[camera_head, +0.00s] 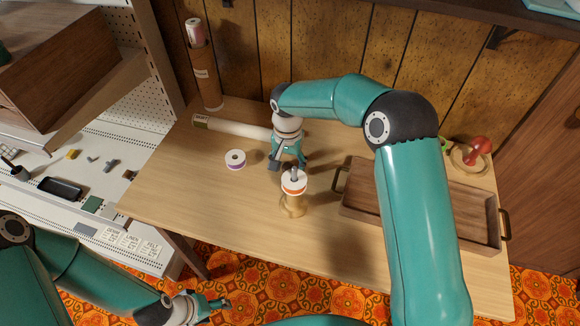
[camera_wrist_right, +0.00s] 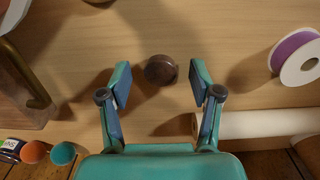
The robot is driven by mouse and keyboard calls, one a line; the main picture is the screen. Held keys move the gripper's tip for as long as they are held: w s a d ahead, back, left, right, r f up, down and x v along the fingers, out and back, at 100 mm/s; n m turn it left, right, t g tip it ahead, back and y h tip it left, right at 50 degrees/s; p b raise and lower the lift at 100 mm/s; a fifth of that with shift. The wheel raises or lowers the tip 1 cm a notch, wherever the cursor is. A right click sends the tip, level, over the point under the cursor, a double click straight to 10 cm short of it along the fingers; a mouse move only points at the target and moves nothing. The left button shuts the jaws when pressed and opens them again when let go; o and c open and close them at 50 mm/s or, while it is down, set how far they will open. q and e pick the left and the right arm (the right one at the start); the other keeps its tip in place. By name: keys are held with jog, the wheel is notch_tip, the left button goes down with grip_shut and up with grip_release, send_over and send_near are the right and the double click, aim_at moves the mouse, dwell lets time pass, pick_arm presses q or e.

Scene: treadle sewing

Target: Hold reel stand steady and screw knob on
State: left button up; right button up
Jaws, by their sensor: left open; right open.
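The reel stand (camera_head: 292,208), with a pale round base, stands upright near the table's front edge. It carries a white reel with an orange band (camera_head: 293,186), and a grey post end shows on top. My right gripper (camera_head: 288,166) points down just behind the stand, open and empty. In the right wrist view, a round dark brown knob (camera_wrist_right: 160,69) lies between and slightly beyond its open fingertips (camera_wrist_right: 160,86), touching neither. The head view does not clearly show the knob. My left gripper (camera_head: 222,302) is open and empty at lower left, over the floor, away from the stand.
A purple-and-white reel (camera_head: 235,159) lies left of the right gripper. A white roll (camera_head: 238,129) lies behind it. A wooden tray with handles (camera_head: 355,207) is on the right, partly behind my right arm. A cardboard tube (camera_head: 206,82) stands at back left. The front left tabletop is clear.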

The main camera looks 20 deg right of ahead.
aim_at(288, 167)
jog(key=shift+f, duration=0.25)
jog(key=c, duration=0.9)
jog(key=shift+o, duration=0.2)
notch_tip(288, 167, up, 10)
